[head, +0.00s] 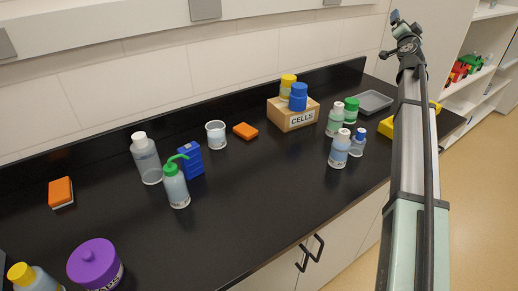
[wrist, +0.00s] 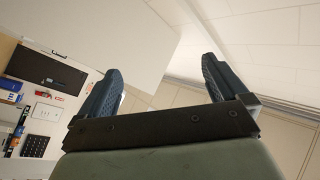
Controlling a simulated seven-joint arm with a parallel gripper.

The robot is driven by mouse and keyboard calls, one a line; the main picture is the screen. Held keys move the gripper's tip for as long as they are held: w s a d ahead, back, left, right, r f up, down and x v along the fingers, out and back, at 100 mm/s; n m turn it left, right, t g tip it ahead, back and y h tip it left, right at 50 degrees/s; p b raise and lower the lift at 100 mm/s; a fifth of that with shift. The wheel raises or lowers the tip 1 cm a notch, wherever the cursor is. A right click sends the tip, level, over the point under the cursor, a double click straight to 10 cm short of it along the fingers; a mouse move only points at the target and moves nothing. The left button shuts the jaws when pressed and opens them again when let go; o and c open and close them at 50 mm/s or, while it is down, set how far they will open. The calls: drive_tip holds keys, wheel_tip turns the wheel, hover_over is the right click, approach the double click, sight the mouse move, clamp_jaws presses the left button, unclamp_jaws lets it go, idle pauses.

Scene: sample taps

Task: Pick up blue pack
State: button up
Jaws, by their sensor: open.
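The blue pack (head: 191,161) stands on the black counter in the head view, left of the middle. A wash bottle with a green spout (head: 175,186) stands just in front of it and hides part of its left side. My gripper (head: 395,16) is raised at the top right of the head view, far from the pack. In the wrist view my gripper (wrist: 160,88) has its two fingers spread wide with nothing between them. The wrist view shows the ceiling and a wall, not the pack.
A white-capped bottle (head: 146,158) stands left of the pack, and a glass beaker (head: 216,135) to its right. A CELLS box (head: 293,118) and several bottles are farther right. A purple-lidded jar (head: 95,264) is front left. The counter's (head: 265,185) middle front is clear.

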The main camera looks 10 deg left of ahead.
drive_tip(key=s+a+f+n+g+y, duration=0.15)
drive_tip(key=a+n+y, duration=0.25)
drive_tip(key=a, duration=0.9)
drive_tip(key=a+f+n+g+y, duration=0.2)
drive_tip(key=a+n+g+y, duration=0.15)
drive_tip(key=a, duration=1.05)
drive_tip(key=s+a+f+n+g+y, duration=0.1)
drive_tip(key=s+a+f+n+g, duration=0.3)
drive_tip(key=a, duration=0.6)
drive_tip(key=s+a+f+n+g+y, duration=0.15)
drive_tip(key=s+a+f, duration=0.3)
drive_tip(key=a, duration=0.55)
drive_tip(key=n+g+h, duration=0.6)
drive_tip(key=g+h, duration=0.2)
drive_tip(key=g, duration=0.3)
hover_over(188, 147)
drive_tip(key=shift+t, duration=0.25)
drive_tip(key=f, duration=1.1)
drive_tip(key=shift+w, duration=0.4)
drive_tip(key=shift+s, duration=0.35)
drive_tip(key=shift+s+f, duration=0.1)
drive_tip(key=shift+f, duration=3.7)
